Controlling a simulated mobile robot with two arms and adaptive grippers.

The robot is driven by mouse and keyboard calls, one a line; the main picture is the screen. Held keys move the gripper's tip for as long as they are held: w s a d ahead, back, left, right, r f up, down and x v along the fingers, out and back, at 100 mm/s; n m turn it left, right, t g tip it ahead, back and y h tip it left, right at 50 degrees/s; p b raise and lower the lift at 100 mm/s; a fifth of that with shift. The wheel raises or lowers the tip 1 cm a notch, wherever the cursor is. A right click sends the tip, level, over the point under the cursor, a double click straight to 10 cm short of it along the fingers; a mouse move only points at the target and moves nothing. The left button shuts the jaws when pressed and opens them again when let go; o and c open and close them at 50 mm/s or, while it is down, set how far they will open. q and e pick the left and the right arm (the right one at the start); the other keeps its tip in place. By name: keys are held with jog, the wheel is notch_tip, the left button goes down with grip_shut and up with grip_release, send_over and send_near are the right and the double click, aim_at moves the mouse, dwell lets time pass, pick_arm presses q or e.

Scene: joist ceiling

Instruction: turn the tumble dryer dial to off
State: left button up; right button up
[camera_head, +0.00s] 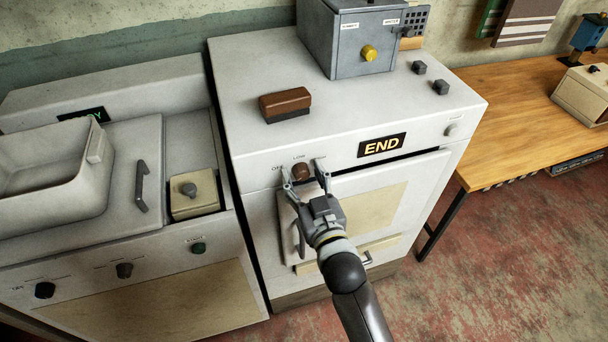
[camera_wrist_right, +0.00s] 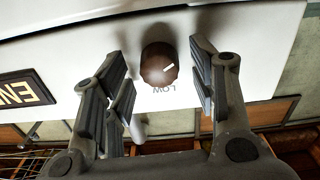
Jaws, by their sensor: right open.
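The tumble dryer (camera_head: 350,135) is the white machine in the middle of the head view, with a lit END display (camera_head: 381,145). Its round brown dial (camera_head: 301,172) is on the front panel, with OFF and LOW printed around it. In the right wrist view the dial (camera_wrist_right: 159,62) shows a white mark on its right side; LOW reads upside down below it. My right gripper (camera_head: 303,169) is open, its fingers on either side of the dial with gaps visible in the wrist view. OFF is not visible in the wrist view. My left gripper is out of view.
A brown-topped brush (camera_head: 286,104) and a grey box with a yellow knob (camera_head: 347,45) stand on the dryer top. A white machine (camera_head: 130,240) with a basin (camera_head: 45,180) is at left. A wooden table (camera_head: 530,110) is at right.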

jog(key=shift+w, duration=0.2)
jog(key=shift+c, duration=0.3)
jog(key=c, duration=1)
jog(key=shift+o, duration=0.2)
